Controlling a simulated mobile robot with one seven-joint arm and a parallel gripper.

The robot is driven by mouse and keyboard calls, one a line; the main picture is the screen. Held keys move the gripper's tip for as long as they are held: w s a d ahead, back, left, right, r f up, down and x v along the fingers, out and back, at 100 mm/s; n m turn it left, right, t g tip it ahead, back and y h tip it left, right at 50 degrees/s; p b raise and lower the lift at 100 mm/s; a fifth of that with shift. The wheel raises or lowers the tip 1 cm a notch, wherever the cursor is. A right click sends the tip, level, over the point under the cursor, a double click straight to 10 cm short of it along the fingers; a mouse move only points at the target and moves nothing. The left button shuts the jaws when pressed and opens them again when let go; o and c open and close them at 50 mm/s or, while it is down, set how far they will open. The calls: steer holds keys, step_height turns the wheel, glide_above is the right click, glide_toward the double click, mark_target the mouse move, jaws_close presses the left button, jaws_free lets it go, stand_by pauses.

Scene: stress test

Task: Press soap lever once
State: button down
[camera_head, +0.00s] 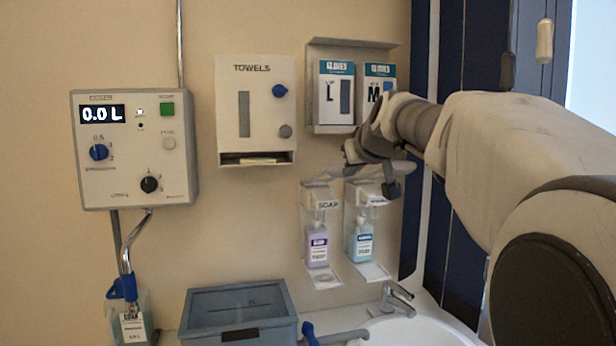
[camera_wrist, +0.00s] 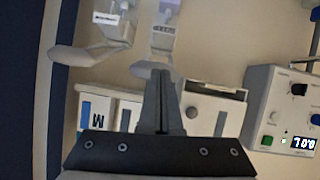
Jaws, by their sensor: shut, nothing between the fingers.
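The soap dispenser (camera_head: 322,204), labelled SOAP, is on the wall with a purple-labelled bottle (camera_head: 317,246) in its bracket. Its pale lever (camera_head: 316,172) sticks out at the top. My gripper (camera_head: 352,153) is high in front of the dispensers, just below the glove boxes. In the wrist view, which is upside down, my gripper's fingers (camera_wrist: 162,76) are shut and empty. Their tips overlap the soap lever's rounded paddle (camera_wrist: 145,70); I cannot tell whether they touch. The purple-labelled bottle (camera_wrist: 167,8) shows at the top edge there.
Glove boxes (camera_head: 337,92) and a towel dispenser (camera_head: 256,108) are on the wall. A sink (camera_head: 425,331) lies below.

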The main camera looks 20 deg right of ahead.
steer(key=v, duration=0.7)
steer(key=shift+s+r, duration=0.3)
steer(key=shift+r, duration=0.05)
steer(key=s+a+f+g, duration=0.3)
steer(key=s+a+f, duration=0.2)
steer(key=s+f, duration=0.7)
steer(key=s+a+f+g+y, duration=0.1)
steer(key=s+a+f+g, duration=0.3)
steer(key=s+f, duration=0.9)
step_height(320, 180, down, 5)
steer(key=a, duration=0.2)
steer(key=shift+s+a, duration=0.3)
steer(key=shift+f, duration=0.1)
